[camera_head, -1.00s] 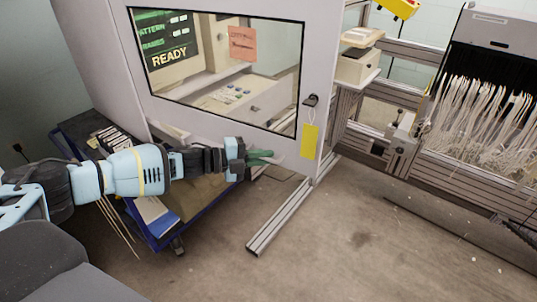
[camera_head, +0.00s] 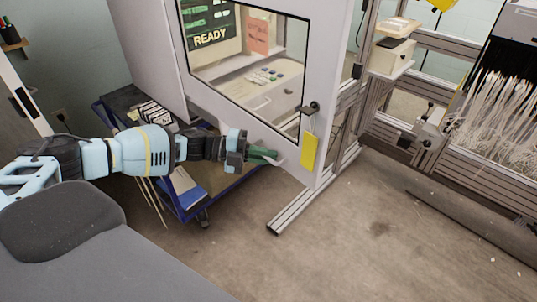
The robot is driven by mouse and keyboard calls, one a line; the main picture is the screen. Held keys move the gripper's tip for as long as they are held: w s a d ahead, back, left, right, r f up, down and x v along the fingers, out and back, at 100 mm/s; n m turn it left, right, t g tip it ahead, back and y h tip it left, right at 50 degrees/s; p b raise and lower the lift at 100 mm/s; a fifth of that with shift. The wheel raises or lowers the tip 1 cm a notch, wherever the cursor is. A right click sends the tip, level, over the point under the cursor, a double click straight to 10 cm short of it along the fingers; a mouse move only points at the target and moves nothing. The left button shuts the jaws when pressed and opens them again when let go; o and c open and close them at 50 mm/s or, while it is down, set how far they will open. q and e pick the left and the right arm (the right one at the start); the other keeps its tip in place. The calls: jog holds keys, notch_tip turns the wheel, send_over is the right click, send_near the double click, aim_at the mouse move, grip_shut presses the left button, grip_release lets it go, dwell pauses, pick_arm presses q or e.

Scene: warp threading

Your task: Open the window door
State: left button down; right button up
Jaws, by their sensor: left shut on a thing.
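The window door (camera_head: 330,60) is a white panel with a black-edged glass pane, at the top middle. A black handle (camera_head: 312,107) is on its right side, above a yellow tag (camera_head: 310,152). My left gripper (camera_head: 263,157) reaches in from the left, in front of the door's lower part and below and left of the handle. It is shut on a small green thing with a pale tip. It looks apart from the handle; whether it touches the panel is unclear. My right gripper is out of view.
A blue cart (camera_head: 208,207) with books and boxes stands beneath my left arm. A metal floor rail (camera_head: 290,215) sticks out below the door. A metal frame with white threads (camera_head: 490,125) stands at right.

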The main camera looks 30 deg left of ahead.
pick_arm(q)
jog(key=shift+r, duration=0.1)
jog(key=c, duration=1.8)
grip_release()
jog(key=shift+a, duration=0.1)
